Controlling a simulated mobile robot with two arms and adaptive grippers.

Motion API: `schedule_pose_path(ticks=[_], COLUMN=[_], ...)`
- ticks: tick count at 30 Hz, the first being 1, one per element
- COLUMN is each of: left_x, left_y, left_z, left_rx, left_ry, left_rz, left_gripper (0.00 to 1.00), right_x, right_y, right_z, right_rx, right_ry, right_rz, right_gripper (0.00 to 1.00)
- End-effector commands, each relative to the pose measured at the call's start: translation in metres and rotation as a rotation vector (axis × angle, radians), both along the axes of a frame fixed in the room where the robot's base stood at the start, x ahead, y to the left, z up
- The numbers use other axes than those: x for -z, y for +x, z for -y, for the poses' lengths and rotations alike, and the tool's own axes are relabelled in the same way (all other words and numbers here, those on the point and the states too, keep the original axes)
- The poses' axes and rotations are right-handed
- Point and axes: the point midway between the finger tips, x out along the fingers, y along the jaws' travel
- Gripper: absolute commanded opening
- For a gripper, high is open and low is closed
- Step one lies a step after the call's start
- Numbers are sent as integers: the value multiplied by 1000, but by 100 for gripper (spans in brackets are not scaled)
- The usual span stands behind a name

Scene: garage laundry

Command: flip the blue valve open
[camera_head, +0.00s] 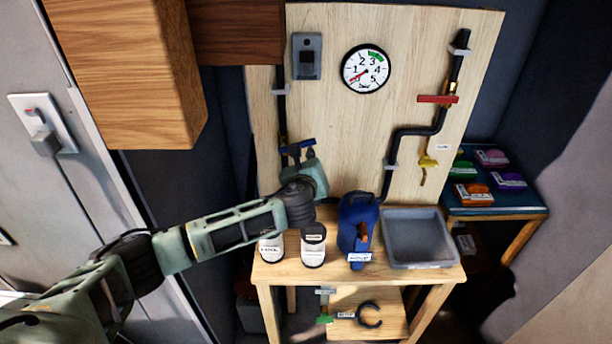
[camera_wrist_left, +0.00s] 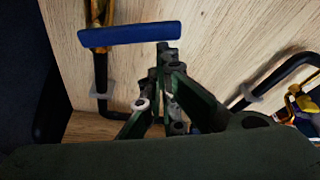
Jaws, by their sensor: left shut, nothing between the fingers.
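The blue valve handle (camera_head: 297,147) is on the left pipe of the wooden panel. It lies nearly level, crosswise to the vertical pipe. In the left wrist view, the blue handle (camera_wrist_left: 125,34) crosses in front of a brass valve body (camera_wrist_left: 98,14). My left gripper (camera_wrist_left: 166,50) is shut and empty, with its tips just below the handle's right end. I cannot tell whether they touch it. In the head view my left gripper (camera_head: 302,162) is partly hidden by its own wrist. My right gripper is not in view.
A red valve handle (camera_head: 437,99) and a yellow one (camera_head: 428,161) are on the right pipe. A gauge (camera_head: 366,69) and grey box (camera_head: 307,56) are above. Below, the bench holds white containers (camera_head: 313,246), a blue jug (camera_head: 358,222) and a grey tray (camera_head: 415,238). A wooden cabinet (camera_head: 125,75) hangs upper left.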

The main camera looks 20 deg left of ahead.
Motion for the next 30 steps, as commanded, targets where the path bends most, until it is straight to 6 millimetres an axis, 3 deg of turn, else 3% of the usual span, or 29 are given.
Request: schedule_pose_path(ticks=[14,30], left_x=[-34,-66], left_y=[0,-5], left_z=[-3,-22], left_rx=[0,1], left_ry=[-437,-913], left_rz=[127,264], left_gripper=[0,0], right_x=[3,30], right_y=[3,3], right_z=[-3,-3], right_rx=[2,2], right_ry=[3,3], right_rz=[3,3], right_gripper=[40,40])
